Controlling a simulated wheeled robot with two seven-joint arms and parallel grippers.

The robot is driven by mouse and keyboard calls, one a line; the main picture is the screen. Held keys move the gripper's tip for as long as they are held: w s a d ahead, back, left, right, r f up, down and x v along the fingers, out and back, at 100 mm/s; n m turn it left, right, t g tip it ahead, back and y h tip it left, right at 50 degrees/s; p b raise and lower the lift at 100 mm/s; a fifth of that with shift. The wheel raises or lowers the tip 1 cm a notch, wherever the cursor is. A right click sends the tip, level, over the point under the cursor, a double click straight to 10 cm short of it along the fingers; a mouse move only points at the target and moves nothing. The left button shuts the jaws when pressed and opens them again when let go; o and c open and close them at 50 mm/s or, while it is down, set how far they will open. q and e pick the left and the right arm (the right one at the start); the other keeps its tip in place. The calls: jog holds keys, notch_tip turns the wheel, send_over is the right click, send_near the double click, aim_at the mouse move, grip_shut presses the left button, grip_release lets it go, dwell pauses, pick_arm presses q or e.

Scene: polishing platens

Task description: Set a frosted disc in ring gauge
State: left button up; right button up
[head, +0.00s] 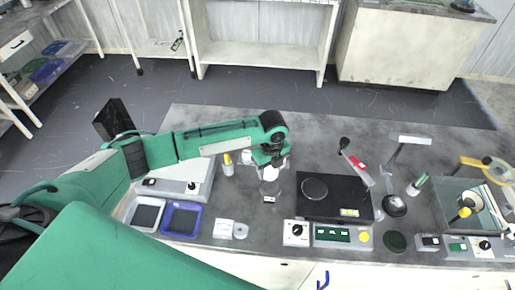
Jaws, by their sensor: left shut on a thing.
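My left gripper (270,160) points down over the middle of the bench. It is shut on a small pale disc (270,174), which looks like the frosted disc; the fingers partly hide it. Just below it in the picture is a pale, round, glassy shape (268,187) with a small white label in front. This may be the ring gauge, but its outline is too faint to be sure. I cannot tell whether the disc touches it. My right gripper is not in view.
A black plate (343,208) bearing a round dark disc is to the right, with control boxes (341,235) in front. A yellow-capped bottle (228,168) stands close left of the gripper.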

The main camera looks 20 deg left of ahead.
pick_arm(q)
jog(key=shift+s+d+f, duration=0.1)
jog(key=shift+d+f, duration=0.1)
jog(key=shift+d, duration=0.1)
jog(key=shift+d+f, duration=0.1)
jog(key=shift+f, duration=0.1)
notch_tip(320, 180, down, 4)
jog(key=b, duration=0.4)
jog(key=shift+r+b, duration=0.15)
jog(key=shift+b, duration=0.15)
jog(key=shift+f, duration=0.9)
jog(key=shift+f, duration=0.3)
dwell(1.0)
jog(key=shift+f+p, duration=0.15)
jog(key=shift+p, duration=0.2)
dwell(0.4)
jog(key=o, duration=1.1)
